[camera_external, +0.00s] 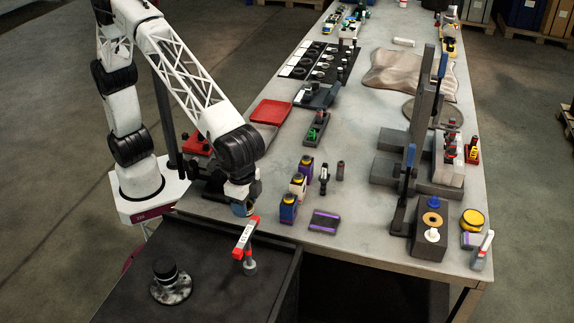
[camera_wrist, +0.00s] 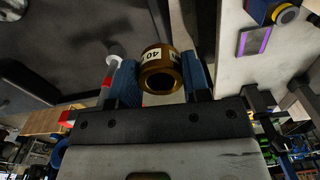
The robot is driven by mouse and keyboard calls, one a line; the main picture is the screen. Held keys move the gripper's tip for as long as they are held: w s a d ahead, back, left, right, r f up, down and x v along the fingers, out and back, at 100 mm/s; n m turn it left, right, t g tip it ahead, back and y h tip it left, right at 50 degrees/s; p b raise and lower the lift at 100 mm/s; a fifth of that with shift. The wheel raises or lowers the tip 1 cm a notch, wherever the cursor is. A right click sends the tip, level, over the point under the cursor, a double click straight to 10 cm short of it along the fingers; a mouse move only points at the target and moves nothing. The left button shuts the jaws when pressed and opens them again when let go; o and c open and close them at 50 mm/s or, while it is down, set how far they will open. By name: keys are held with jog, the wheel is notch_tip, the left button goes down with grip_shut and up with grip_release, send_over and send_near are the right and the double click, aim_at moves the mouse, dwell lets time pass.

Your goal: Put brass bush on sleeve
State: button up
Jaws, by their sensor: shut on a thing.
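My gripper (camera_external: 243,208) hangs low over the near left corner of the bench, by the dark cart. In the wrist view its blue fingers (camera_wrist: 161,82) are shut on the sides of a brass bush (camera_wrist: 160,70), a short ring with a white label. The bush's open bore faces the camera. In the external view the bush is mostly hidden by the gripper. I cannot tell for sure which part is the sleeve. A dark cylinder on a silver flange (camera_external: 171,287) stands on the cart, apart from the bush.
A red and white stand (camera_external: 246,240) rises on the cart's edge, close to my gripper.

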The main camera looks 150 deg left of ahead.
jog(key=s+d+r+m, duration=0.1)
jog(key=s+d+m, duration=0.1)
jog(key=d, duration=0.6)
jog(key=s+d+r+m, duration=0.2)
jog(key=s+d, duration=0.2)
jog(key=d, duration=0.4)
jog(key=s+d+r+m, duration=0.1)
jog(key=s+d+m, duration=0.1)
jog(key=d, duration=0.6)
jog(key=shift+s+d+r+m, duration=0.15)
jog(key=shift+s+r+m, duration=0.15)
jog(key=shift+s, duration=0.45)
jog(key=shift+w, duration=0.1)
send_over(163, 263)
jog(key=shift+s+f, duration=0.4)
jog(key=shift+f, duration=0.35)
jog(key=shift+w, duration=0.1)
jog(key=shift+w, duration=0.25)
jog(key=shift+f, duration=1.8)
jog(key=shift+f, duration=0.15)
